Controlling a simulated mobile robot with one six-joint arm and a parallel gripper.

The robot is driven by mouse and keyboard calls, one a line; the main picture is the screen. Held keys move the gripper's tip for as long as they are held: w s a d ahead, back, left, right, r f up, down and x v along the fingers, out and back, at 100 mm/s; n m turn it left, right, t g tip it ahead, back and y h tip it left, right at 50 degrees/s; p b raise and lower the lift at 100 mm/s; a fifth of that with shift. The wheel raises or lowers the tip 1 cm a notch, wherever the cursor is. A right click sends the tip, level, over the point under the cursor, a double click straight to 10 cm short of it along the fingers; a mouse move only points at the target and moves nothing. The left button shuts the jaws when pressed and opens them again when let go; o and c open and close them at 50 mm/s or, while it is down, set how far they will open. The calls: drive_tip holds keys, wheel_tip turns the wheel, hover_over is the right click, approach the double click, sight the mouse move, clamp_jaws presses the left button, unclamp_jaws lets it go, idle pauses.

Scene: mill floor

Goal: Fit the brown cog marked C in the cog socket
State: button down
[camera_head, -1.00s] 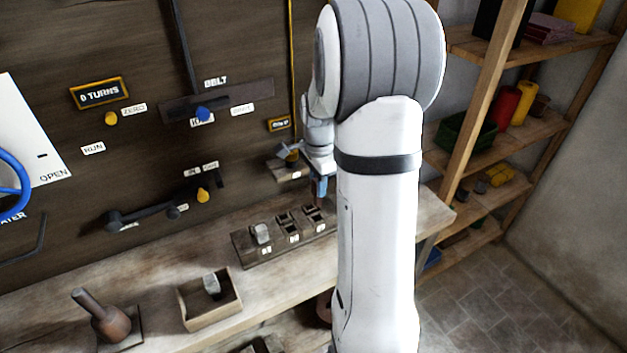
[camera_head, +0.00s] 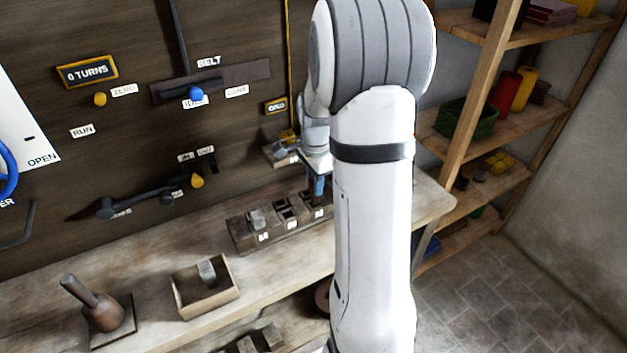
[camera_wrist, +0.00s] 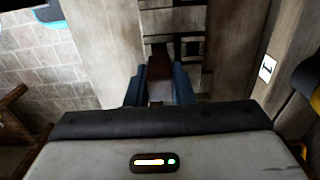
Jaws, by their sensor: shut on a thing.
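My gripper (camera_head: 317,188) is low over the right end of a dark slotted rack (camera_head: 240,240) on the workbench. In the wrist view its two blue fingers (camera_wrist: 158,88) are shut on a brown piece (camera_wrist: 158,78), which I take for the brown cog. No letter C shows on it. The rack's dark slots (camera_wrist: 190,47) lie just beyond the piece; I cannot tell whether its lower end is inside a slot. A grey piece (camera_head: 257,217) stands in the rack's left slot. I cannot make out for certain which fixture is the cog socket.
A small wall ledge (camera_head: 280,153) is behind the gripper. Wall levers, including a dark handle (camera_head: 150,200), are left of the rack. An open wooden box (camera_head: 190,306) and a brown handled tool (camera_head: 105,312) stand on the bench. Shelving (camera_head: 480,110) is at right.

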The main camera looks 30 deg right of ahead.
drive_tip(key=shift+f+b, duration=0.85)
drive_tip(key=shift+f, duration=0.5)
drive_tip(key=c, duration=1.2)
unclamp_jaws()
drive_tip(key=shift+o, duration=0.2)
wheel_tip(320, 180, up, 8)
drive_tip(key=shift+f, duration=0.1)
drive_tip(key=shift+s+a+r, duration=0.15)
drive_tip(key=shift+a+r, duration=0.05)
drive_tip(key=shift+a, duration=0.05)
drive_tip(key=s+a+r+n+t, duration=0.1)
drive_tip(key=s+a+r+n, duration=0.1)
drive_tip(key=s+a+n, duration=0.5)
drive_tip(key=s+a+r+n+t, duration=0.1)
drive_tip(key=s+a+r+n, duration=0.1)
drive_tip(key=s+a+n, duration=0.5)
drive_tip(key=shift+s+n+t, duration=0.4)
drive_tip(key=shift+s+n, duration=1.4)
drive_tip(key=shift+s, duration=0.7)
